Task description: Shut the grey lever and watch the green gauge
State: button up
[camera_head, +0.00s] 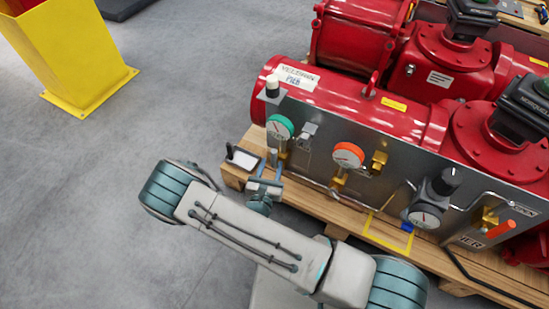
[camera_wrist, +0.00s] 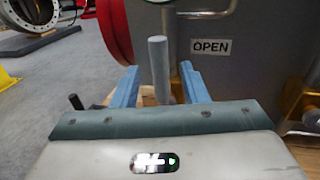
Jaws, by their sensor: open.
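The grey lever (camera_wrist: 158,66) is a round bar standing upright in the wrist view. It shows between the two blue fingers of my gripper (camera_wrist: 159,83), with a gap on each side. My gripper is open, and the lever's lower end is hidden behind the gripper body. In the head view my gripper (camera_head: 269,174) is at the left end of the panel, just below the green gauge (camera_head: 280,127). The green gauge has a green rim and a white face; its reading is too small to tell. A sign marked OPEN (camera_wrist: 210,47) is right of the lever.
An orange gauge (camera_head: 348,155) and a black-rimmed gauge (camera_head: 424,219) sit further right on the steel panel (camera_head: 320,122). Red actuator bodies (camera_head: 400,118) lie behind it on a wooden pallet (camera_head: 236,172). A yellow post (camera_head: 72,55) stands upper left; the floor between is clear.

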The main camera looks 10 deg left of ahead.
aim_at(273, 159)
jog(key=shift+w+d+b, duration=0.15)
jog(key=shift+w+b, duration=0.35)
jog(key=shift+w, duration=1.85)
grip_shut()
